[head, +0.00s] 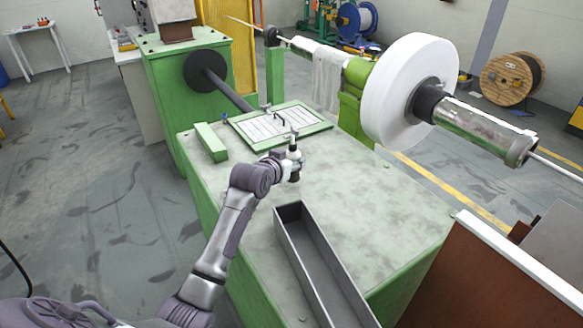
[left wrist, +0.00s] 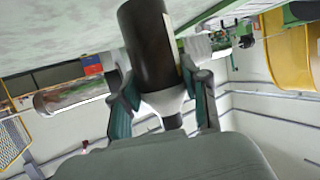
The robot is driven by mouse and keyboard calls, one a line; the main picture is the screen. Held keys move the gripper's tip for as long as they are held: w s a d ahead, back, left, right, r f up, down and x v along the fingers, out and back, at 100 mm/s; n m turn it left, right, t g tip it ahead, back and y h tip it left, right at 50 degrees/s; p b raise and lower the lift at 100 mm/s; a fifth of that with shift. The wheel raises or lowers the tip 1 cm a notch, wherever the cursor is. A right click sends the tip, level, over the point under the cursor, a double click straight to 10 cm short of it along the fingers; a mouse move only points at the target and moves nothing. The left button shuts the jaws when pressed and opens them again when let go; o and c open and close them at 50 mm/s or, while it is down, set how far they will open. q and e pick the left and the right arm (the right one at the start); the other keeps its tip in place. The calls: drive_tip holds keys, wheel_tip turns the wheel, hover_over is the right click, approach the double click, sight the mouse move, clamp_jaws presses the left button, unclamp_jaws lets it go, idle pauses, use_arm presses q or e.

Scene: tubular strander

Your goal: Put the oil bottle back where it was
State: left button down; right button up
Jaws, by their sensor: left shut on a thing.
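The oil bottle is a dark bottle with a pale shoulder and a narrow neck. In the head view the oil bottle (head: 294,153) is upright over the green machine table (head: 370,215). My left gripper (head: 287,163) is shut on it. I cannot tell whether its base touches the table. In the left wrist view the bottle (left wrist: 150,45) appears upside down between the two fingers of my left gripper (left wrist: 163,100), with its pale shoulder near them. My right gripper is in neither view.
A long grey open tray (head: 318,270) lies on the table's near part. A framed white panel with a handle (head: 280,122) and a green block (head: 211,142) lie behind the bottle. A large white reel (head: 408,90) on a shaft stands at the back right. The table's right part is clear.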

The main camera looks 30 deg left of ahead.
use_arm(q)
wheel_tip(320, 180, down, 3)
drive_tip(key=shift+f, duration=0.2)
drive_tip(key=c, duration=0.6)
unclamp_jaws()
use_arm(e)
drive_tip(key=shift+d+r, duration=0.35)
use_arm(q)
drive_tip(key=b+v, duration=0.1)
drive_tip(key=v, duration=1.1)
drive_tip(key=shift+s, duration=0.1)
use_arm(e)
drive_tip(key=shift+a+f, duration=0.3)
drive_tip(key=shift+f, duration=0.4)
